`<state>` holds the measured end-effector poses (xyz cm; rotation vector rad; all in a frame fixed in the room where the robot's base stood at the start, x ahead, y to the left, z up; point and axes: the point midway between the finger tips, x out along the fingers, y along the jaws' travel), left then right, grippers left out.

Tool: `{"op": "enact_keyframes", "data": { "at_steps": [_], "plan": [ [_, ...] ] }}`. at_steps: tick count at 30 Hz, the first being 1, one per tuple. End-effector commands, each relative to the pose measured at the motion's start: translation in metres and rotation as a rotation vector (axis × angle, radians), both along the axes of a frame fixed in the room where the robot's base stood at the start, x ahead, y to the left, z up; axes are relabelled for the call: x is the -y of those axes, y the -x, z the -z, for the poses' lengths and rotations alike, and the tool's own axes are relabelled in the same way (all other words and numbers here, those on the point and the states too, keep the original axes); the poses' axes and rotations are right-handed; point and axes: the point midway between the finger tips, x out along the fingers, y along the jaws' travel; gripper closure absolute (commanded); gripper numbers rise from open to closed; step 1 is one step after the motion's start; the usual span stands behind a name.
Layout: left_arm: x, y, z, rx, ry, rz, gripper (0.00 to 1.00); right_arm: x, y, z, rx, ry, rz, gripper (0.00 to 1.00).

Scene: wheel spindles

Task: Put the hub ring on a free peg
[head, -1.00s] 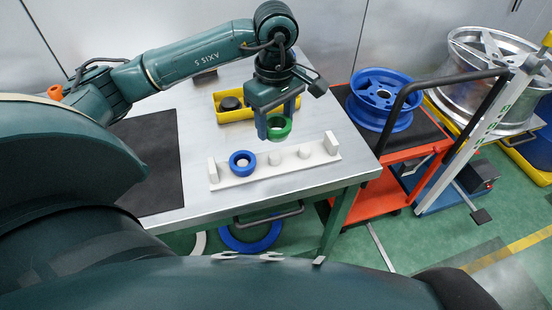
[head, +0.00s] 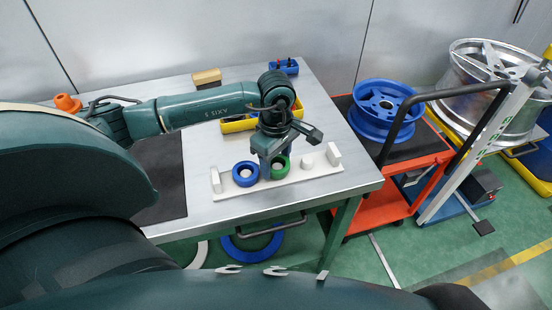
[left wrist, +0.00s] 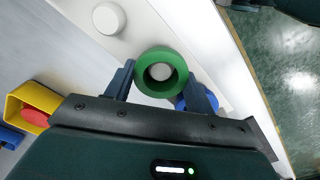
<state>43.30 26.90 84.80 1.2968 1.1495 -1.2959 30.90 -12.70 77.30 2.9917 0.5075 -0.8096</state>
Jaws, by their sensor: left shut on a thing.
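The hub ring is green (head: 280,168) and sits low over the white peg board (head: 229,187), at its middle peg. It also shows in the left wrist view (left wrist: 161,91), with the pale peg top visible inside its hole; it looks to be around this peg. My left gripper (head: 273,158) is shut on the green ring from above, one finger on each side. A blue ring (head: 246,174) is on the left peg, close beside the green one. The right peg (head: 307,163) is bare and shows in the left wrist view (left wrist: 109,18). My right gripper is out of view.
Upright end blocks (head: 334,154) bound the board. A yellow bin (head: 236,126) stands behind my arm. A blue holder (head: 284,67) and a tan block (head: 206,77) are at the back. A dark mat (head: 160,175) lies left; an orange cart (head: 376,208) with a blue wheel stands right.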

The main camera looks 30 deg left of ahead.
Motion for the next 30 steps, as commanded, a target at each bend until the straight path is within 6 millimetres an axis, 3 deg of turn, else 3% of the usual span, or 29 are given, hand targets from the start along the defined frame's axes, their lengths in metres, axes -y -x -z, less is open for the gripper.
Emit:
{"op": "enact_keyframes", "data": {
  "at_steps": [6,7,10,19,23,30],
  "plan": [
    [0.0,0.0,0.005,0.0,0.0,0.0,0.67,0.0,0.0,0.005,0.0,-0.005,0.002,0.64],
    [0.0,0.0,0.004,0.0,0.0,0.0,0.45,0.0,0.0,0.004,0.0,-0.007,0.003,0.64],
    [0.0,0.0,0.003,-0.001,0.0,0.0,0.37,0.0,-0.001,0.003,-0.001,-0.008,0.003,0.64],
    [0.0,0.0,-0.001,0.0,0.0,0.0,0.37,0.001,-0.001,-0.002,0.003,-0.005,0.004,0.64],
    [0.0,-0.001,-0.015,0.004,0.0,-0.001,0.37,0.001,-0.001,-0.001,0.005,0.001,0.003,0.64],
    [0.0,-0.001,-0.068,0.006,0.0,0.0,0.37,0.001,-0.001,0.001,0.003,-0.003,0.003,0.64]
  ]
}}
